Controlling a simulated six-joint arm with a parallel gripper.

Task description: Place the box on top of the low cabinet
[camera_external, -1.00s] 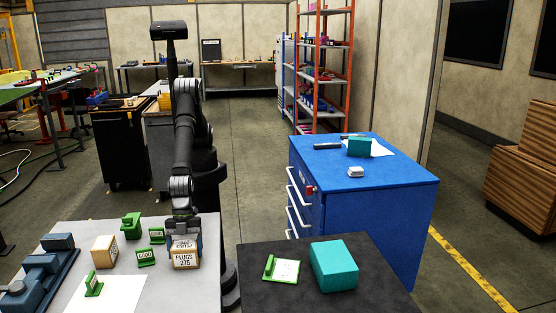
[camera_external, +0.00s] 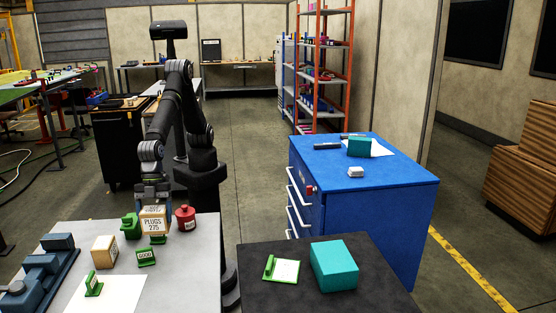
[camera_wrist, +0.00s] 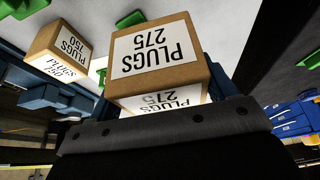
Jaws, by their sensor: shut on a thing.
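The cardboard box labelled PLUGS 275 (camera_external: 155,224) is in my gripper (camera_external: 154,203) over the back of the grey table. In the wrist view the same box (camera_wrist: 158,62) fills the top middle, just beyond the dark gripper body; the fingertips are hardly visible there. Whether a gap lies under the box is hard to tell. The blue drawer cabinet (camera_external: 395,185) stands to the right, apart from the gripper. On it are a teal box (camera_external: 359,147), a white sheet, dark tools and a small white item (camera_external: 356,172).
A dark-topped surface (camera_external: 310,295) in front holds a large teal box (camera_external: 334,266) and a green-edged card. The blue top's front is mostly clear.

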